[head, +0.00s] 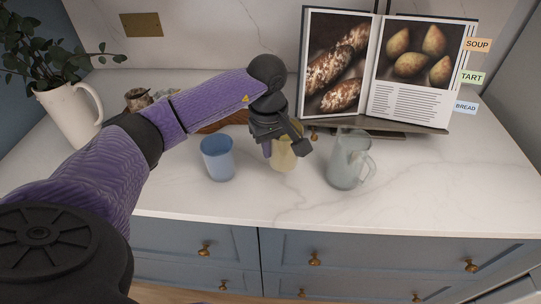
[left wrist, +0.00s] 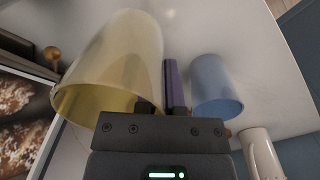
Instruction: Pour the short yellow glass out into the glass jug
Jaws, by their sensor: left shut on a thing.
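The short yellow glass (head: 285,160) is on the counter's middle, partly hidden behind my left gripper (head: 282,145). My left gripper is shut on it. The glass also fills the upper left of the left wrist view (left wrist: 120,60), close against the gripper. I cannot tell whether its base touches the counter, or what it contains. The clear glass jug (head: 346,163) stands upright to the right of the yellow glass, apart from it, with its handle to the right. My right gripper is not in view.
A blue glass (head: 217,160) stands just left of the yellow glass. An open cookbook (head: 410,70) on a stand is behind the jug. A white pitcher with a plant (head: 72,115) is at the far left. The counter's front right (head: 440,190) is clear.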

